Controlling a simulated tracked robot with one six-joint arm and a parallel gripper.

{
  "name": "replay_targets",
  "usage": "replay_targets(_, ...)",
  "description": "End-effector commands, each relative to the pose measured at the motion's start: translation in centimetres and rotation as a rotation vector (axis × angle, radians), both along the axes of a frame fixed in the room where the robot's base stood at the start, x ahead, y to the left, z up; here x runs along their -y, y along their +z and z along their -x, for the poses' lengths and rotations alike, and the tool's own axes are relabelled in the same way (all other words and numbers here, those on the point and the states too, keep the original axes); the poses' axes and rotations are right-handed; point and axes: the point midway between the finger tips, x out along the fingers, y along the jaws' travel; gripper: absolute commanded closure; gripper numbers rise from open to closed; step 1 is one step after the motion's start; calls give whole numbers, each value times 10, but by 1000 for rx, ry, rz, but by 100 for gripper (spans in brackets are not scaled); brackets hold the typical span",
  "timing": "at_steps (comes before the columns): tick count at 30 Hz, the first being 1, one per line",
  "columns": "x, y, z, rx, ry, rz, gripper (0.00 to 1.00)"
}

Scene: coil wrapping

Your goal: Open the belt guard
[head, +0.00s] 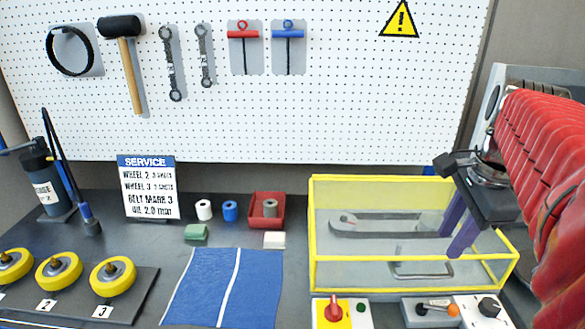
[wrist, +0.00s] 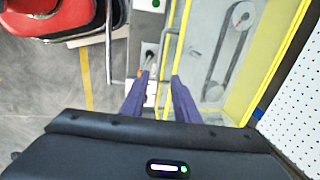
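The belt guard (head: 313,235) is a clear box with a yellow frame at the right of the bench; it looks closed. A belt (head: 385,222) shows inside it, and also in the wrist view (wrist: 212,75). A grey bar handle (head: 421,275) is on the guard's front panel; in the wrist view the handle (wrist: 168,50) lies just beyond the fingertips. My gripper (head: 453,240) has purple fingers pointing down over the right part of the guard. In the wrist view my gripper (wrist: 159,77) is open, with nothing held between its fingers. Contact with the guard cannot be told.
In front of the guard are a red knob (head: 333,310) on a yellow plate, an orange-tipped lever (head: 437,309) and a black knob (head: 489,306). A blue mat (head: 205,285), a red tray (head: 252,212) and yellow wheels (head: 113,275) lie left. A pegboard (head: 260,120) stands behind.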

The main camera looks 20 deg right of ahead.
Motion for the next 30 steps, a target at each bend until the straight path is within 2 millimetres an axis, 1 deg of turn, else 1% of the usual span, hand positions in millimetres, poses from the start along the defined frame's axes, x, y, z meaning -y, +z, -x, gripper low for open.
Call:
replay_targets(3, 0, -18, -3, -3, 1, -3, 72)
replay_targets(19, 4, -97, -19, -2, 3, -2, 72)
replay_targets(24, 5, -112, -22, -2, 4, -1, 72)
replay_targets(30, 5, -116, -23, 0, 5, 0, 72)
